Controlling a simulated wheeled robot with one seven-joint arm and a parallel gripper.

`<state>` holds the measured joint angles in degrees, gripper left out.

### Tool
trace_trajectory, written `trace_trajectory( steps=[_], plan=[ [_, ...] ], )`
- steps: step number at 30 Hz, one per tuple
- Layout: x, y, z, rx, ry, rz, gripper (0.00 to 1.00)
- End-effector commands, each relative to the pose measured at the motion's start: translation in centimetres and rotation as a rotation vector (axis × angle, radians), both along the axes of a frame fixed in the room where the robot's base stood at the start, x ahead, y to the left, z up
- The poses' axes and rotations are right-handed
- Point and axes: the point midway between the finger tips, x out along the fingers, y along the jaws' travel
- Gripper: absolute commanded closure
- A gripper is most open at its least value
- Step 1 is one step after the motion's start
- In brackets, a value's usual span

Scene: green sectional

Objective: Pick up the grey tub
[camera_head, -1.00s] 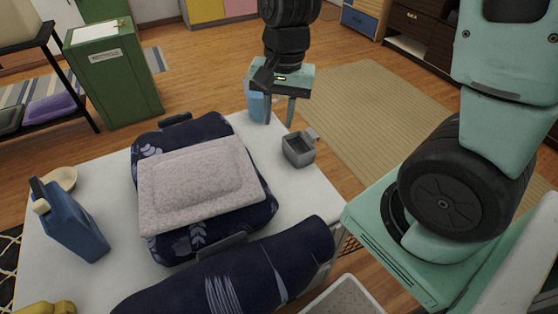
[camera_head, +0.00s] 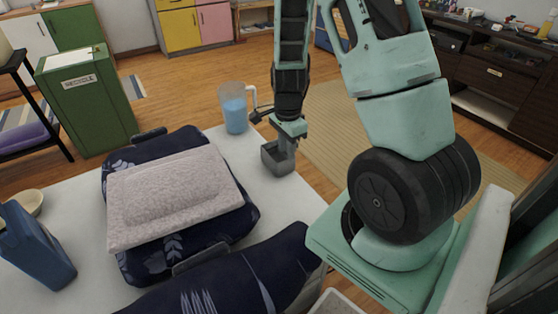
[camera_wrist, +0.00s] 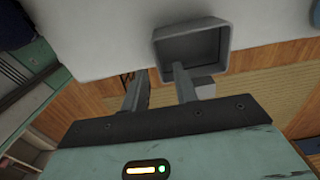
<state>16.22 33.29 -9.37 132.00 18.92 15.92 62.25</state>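The grey tub (camera_head: 275,163) is a small square open container standing upright near the far right corner of the white table. In the wrist view the tub (camera_wrist: 192,26) shows its opening, and a lighter grey block (camera_wrist: 205,88), perhaps its handle, sticks out on the near side. My gripper (camera_head: 284,143) is low over the tub's back right side. In the wrist view my gripper (camera_wrist: 158,82) has its fingers apart with nothing visible between them. The right finger overlaps the tub's near rim; I cannot tell whether it touches. The left finger is outside the tub.
The white table (camera_head: 281,203) also holds a clear pitcher (camera_head: 234,115) of blue liquid close behind the tub. A folded grey cloth (camera_head: 172,193) lies on a dark blue patterned bundle (camera_head: 170,151) to the left. A blue jug (camera_head: 36,250) stands at the left.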

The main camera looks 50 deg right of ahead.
Motion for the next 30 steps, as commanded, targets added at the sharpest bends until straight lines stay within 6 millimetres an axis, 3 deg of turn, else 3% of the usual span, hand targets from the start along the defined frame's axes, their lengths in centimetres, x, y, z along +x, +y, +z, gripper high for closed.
trace_trajectory(
  steps=[7, 15, 25, 28, 30],
  plan=[
    [-0.1, 0.0, -1.9, 0.001, 0.000, 0.000, 0.71],
    [-0.5, -0.2, -5.7, 0.001, 0.002, 0.001, 0.71],
    [-0.4, -0.2, -6.4, 0.000, -0.001, 0.001, 0.71],
    [-0.4, -0.2, -6.3, 0.000, -0.001, 0.001, 0.96],
    [-0.4, -0.2, -6.3, 0.000, -0.001, 0.001, 1.00]
  ],
)
